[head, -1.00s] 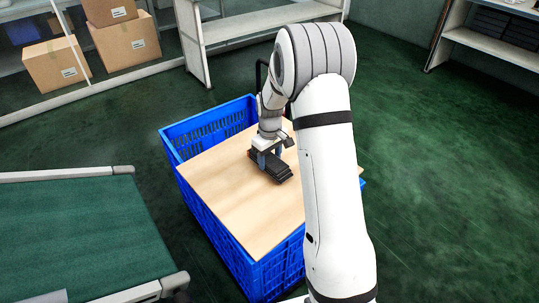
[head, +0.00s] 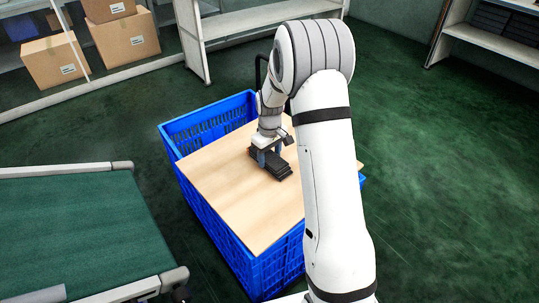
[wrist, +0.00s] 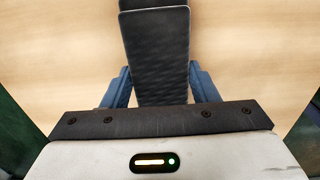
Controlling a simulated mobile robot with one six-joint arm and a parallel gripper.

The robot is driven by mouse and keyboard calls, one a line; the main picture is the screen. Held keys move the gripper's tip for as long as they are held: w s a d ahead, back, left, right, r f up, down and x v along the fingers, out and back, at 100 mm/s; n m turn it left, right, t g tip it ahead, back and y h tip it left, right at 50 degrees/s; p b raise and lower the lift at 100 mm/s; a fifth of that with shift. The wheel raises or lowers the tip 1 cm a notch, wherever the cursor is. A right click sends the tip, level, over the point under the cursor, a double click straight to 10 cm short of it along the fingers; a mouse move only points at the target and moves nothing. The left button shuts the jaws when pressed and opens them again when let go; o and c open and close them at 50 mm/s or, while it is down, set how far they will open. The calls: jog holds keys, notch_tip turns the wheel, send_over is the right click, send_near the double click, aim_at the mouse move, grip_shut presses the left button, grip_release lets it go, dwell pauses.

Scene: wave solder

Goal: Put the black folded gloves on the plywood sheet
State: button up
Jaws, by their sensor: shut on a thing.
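The black folded gloves (head: 279,168) are a dark, flat, layered bundle at the plywood sheet in the head view; they also show in the wrist view (wrist: 157,52). My gripper (head: 269,157) is shut on the gloves from above, with a blue finger on each side of them in the wrist view (wrist: 160,88). The plywood sheet (head: 240,212) is light tan and lies over a blue crate. The gloves are at or just above the sheet; I cannot tell whether they touch it. My arm hides the right part of the sheet.
The blue crate (head: 226,247) stands on the green floor, its back rim rising above the sheet. A green conveyor (head: 80,235) is at the left. Shelves with cardboard boxes (head: 125,40) stand at the back. The front of the sheet is bare.

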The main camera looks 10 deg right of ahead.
aim_at(270, 157)
jog(key=shift+f, duration=0.15)
jog(key=o, duration=1.1)
jog(key=shift+c, duration=0.2)
jog(key=shift+r+p, duration=1)
jog(key=shift+r, duration=2.95)
